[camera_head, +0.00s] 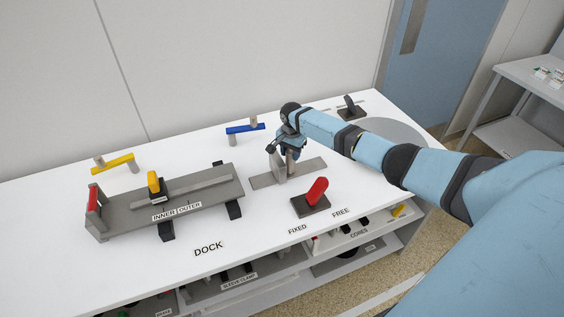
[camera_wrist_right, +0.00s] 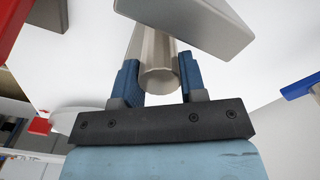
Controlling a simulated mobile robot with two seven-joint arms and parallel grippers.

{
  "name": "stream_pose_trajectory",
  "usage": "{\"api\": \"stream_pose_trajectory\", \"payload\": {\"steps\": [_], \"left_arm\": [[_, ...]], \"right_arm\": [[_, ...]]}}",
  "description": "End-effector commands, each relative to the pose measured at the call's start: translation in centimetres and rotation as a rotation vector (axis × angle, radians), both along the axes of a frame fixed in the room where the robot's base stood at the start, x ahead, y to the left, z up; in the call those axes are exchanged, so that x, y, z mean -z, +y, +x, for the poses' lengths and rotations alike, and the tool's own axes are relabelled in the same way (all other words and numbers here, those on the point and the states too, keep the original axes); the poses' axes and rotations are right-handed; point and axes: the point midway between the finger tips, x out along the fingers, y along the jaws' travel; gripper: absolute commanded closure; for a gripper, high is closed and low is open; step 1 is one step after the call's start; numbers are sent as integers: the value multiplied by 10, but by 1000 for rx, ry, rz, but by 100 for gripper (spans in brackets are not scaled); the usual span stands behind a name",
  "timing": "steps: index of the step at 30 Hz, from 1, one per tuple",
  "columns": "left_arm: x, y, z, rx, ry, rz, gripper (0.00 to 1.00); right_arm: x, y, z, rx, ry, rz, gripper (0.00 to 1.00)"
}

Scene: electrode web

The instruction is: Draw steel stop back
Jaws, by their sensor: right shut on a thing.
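The steel stop (camera_head: 277,166) is a grey upright plate on a flat grey strip (camera_head: 309,168) near the middle of the white table. My right gripper (camera_head: 291,155) is over it and hides part of it. In the right wrist view, the blue fingers are shut on a grey faceted post (camera_wrist_right: 158,62), with one finger on each side. A grey block (camera_wrist_right: 195,22), likely the stop's plate, shows just beyond the post. My left gripper is not in view.
A red lever (camera_head: 317,190) on a dark base stands just in front of the stop. A grey dock fixture (camera_head: 215,193) with a yellow lever is at left. A blue bar (camera_head: 245,128) and a yellow bar (camera_head: 118,161) lie behind. The table front is clear near the DOCK label.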

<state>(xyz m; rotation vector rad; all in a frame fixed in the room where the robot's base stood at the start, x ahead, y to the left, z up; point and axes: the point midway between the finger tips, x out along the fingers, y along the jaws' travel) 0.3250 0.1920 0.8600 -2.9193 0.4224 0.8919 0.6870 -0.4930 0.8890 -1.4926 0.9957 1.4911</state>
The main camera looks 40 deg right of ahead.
Motion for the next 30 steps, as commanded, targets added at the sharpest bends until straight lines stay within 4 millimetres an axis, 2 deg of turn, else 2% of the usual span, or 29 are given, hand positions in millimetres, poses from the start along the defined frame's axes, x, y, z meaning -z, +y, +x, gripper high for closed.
{"api": "stream_pose_trajectory", "payload": {"steps": [1,6,12,18,29,30], "left_arm": [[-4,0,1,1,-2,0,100],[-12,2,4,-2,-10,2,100],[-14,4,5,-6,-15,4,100],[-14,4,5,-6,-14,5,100],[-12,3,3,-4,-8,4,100],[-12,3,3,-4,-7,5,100]], "right_arm": [[0,-13,-4,5,7,-1,100],[0,-51,-13,5,8,-1,100],[1,-81,-20,3,8,-2,100],[1,-93,-23,2,6,-3,100],[0,-98,-23,3,6,-7,100],[0,-98,-23,4,6,-7,55]]}}
